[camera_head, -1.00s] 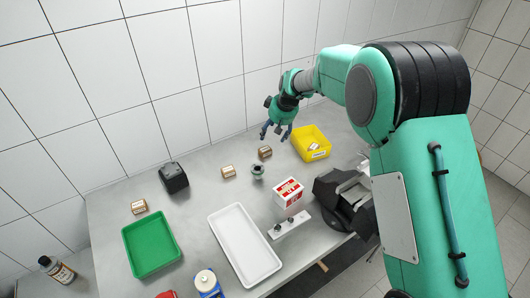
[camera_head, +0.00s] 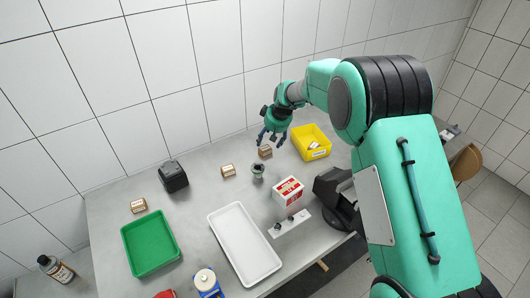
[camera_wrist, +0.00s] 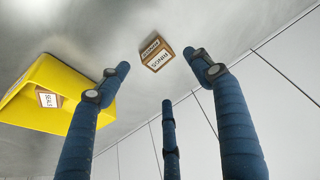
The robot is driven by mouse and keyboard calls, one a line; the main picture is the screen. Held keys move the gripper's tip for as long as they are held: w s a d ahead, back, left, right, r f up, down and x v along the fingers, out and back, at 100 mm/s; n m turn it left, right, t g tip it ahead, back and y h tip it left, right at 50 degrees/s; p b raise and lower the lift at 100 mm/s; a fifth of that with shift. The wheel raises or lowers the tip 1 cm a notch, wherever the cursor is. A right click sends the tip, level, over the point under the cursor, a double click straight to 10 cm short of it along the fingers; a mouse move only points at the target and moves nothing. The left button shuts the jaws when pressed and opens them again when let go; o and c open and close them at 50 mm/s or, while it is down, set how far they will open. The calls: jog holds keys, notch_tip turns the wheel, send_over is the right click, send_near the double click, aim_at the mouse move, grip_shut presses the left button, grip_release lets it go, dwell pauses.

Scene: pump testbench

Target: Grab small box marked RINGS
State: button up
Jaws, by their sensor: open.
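A small brown box with a white label (camera_wrist: 156,53) lies on the table; its label, upside down in the wrist view, appears to read RINGS. In the head view this box (camera_head: 265,151) sits just below my gripper (camera_head: 273,139), left of the yellow bin. My gripper has blue fingers, spread open and empty. In the wrist view the box appears between and beyond the fingertips (camera_wrist: 157,68), apart from them. Nothing hides its labelled faces there.
The yellow bin (camera_head: 324,151) holds a box marked SEALS (camera_wrist: 49,98). A small round metal part (camera_head: 258,171), another brown box (camera_head: 228,170) and a red-white box (camera_head: 288,190) stand nearby. The tiled wall (camera_head: 215,95) is close behind.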

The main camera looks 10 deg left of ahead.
aim_at(265, 148)
jog(key=shift+x, duration=1.4)
jog(key=shift+b+x, duration=0.65)
jog(key=shift+x, duration=1.95)
jog(key=c, duration=1.3)
